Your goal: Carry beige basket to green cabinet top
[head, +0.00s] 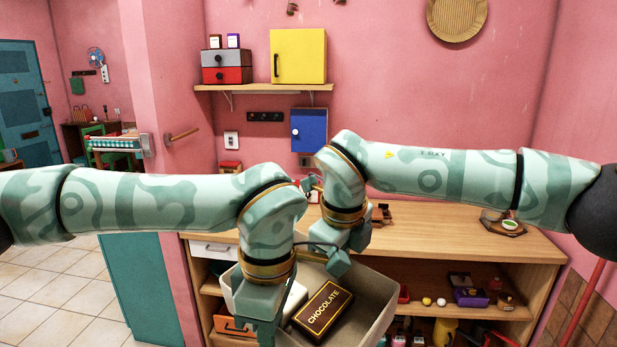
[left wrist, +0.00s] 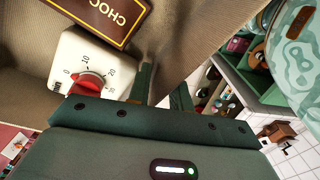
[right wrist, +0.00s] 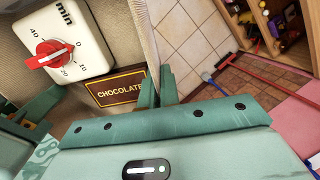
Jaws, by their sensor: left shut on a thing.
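The beige basket (head: 372,302) is held in front of the wooden shelf unit, at the bottom middle of the head view. It contains a brown chocolate box (head: 322,311) and a white timer with a red dial (right wrist: 62,45). My left gripper (head: 268,325) is shut on one basket wall (left wrist: 165,50). My right gripper (right wrist: 156,88) has its fingers close on both sides of another wall and appears shut on it; in the head view it is at the basket's far side (head: 338,264). A green panel (head: 140,285) shows at lower left; I cannot tell whether it is the green cabinet.
The wooden shelf unit (head: 470,255) has small items on its shelves and a dish (head: 508,225) on top. A wall shelf (head: 265,88) holds a yellow cabinet (head: 298,55) and a drawer box. Tiled floor (head: 50,290) is open at the left.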

